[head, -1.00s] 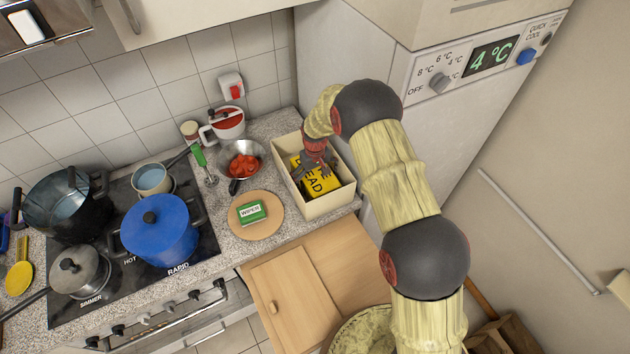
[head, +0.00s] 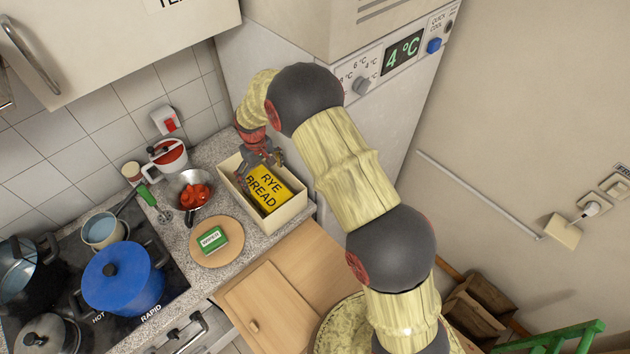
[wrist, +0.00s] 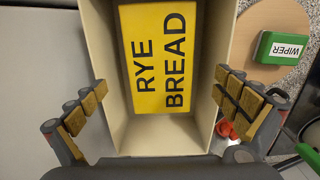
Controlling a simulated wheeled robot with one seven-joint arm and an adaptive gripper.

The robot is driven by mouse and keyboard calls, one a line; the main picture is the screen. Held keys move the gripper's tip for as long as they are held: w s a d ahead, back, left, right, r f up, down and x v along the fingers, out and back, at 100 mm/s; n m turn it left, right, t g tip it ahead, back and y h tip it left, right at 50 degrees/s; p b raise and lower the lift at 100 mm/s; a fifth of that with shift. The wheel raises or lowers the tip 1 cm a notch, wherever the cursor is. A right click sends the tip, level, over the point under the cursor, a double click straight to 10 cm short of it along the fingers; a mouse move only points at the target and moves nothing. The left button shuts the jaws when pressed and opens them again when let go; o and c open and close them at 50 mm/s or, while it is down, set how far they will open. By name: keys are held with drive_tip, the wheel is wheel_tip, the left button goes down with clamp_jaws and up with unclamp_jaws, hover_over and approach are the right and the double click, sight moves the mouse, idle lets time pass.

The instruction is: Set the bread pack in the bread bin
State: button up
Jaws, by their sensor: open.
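The bread pack (head: 268,192) is yellow with black "RYE BREAD" lettering. It lies inside the bread bin (head: 290,214), an open cream box at the counter's right end. The wrist view shows the pack (wrist: 160,55) flat between the walls of the bin (wrist: 160,140), with bare bin floor at its near end. My gripper (head: 265,160) is over the back end of the bin. In the wrist view its fingers (wrist: 160,105) are spread wide on either side of the bin, with nothing between them touching the pack.
A round board (head: 217,252) with a green wiper block (head: 213,240) lies left of the bin. A bowl of red pieces (head: 195,193) and a red-topped jug (head: 166,158) stand close by. The fridge (head: 330,110) rises behind and right.

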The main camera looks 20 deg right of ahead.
drive_tip(key=s+d+r+m+t, duration=0.1)
drive_tip(key=s+d+r, duration=0.15)
drive_tip(key=r, duration=0.65)
drive_tip(key=s+d+r+t, duration=0.15)
drive_tip(key=s+r, duration=0.25)
drive_tip(key=r, duration=0.4)
drive_tip(key=s+d+r+m, duration=0.1)
drive_tip(key=s+d+r, duration=0.25)
drive_tip(key=r, duration=0.55)
drive_tip(key=s+d+r+m+t, duration=0.1)
drive_tip(key=s+r, duration=0.2)
drive_tip(key=s, duration=0.5)
drive_tip(key=s+d+r+t, duration=0.1)
drive_tip(key=s+d+r, duration=0.1)
drive_tip(key=s, duration=0.7)
drive_tip(key=s+d+r+m+t, duration=0.1)
drive_tip(key=s+d+r, duration=0.1)
drive_tip(key=s+r, duration=0.3)
drive_tip(key=s, duration=0.4)
drive_tip(key=shift+s+d+m, duration=0.15)
drive_tip(key=shift+m, duration=0.15)
